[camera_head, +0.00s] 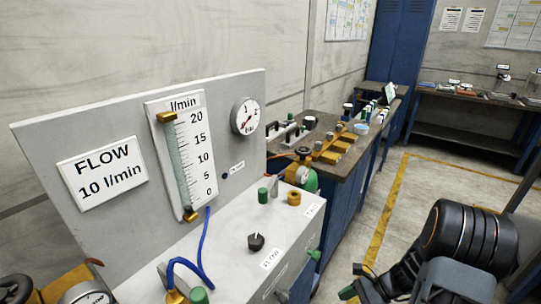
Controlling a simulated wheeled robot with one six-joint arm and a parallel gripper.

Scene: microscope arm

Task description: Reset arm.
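My arm shows at the lower right as a thick black joint with a grey bracket. What looks like my gripper (354,281) is at its left end, low in the picture, over the floor and to the right of the white flow box. It is small, dark and partly cut off by the bottom edge, so I cannot tell whether its fingers are apart. I see nothing held in it. No microscope can be made out.
A grey panel (95,235) with a flow tube (182,160), a gauge (245,116) and a "FLOW 10 l/min" sign (102,173) stands at left. A white box (225,262) with a black knob (256,242) adjoins it. Behind is a cluttered workbench (345,170). The floor (440,185) is clear.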

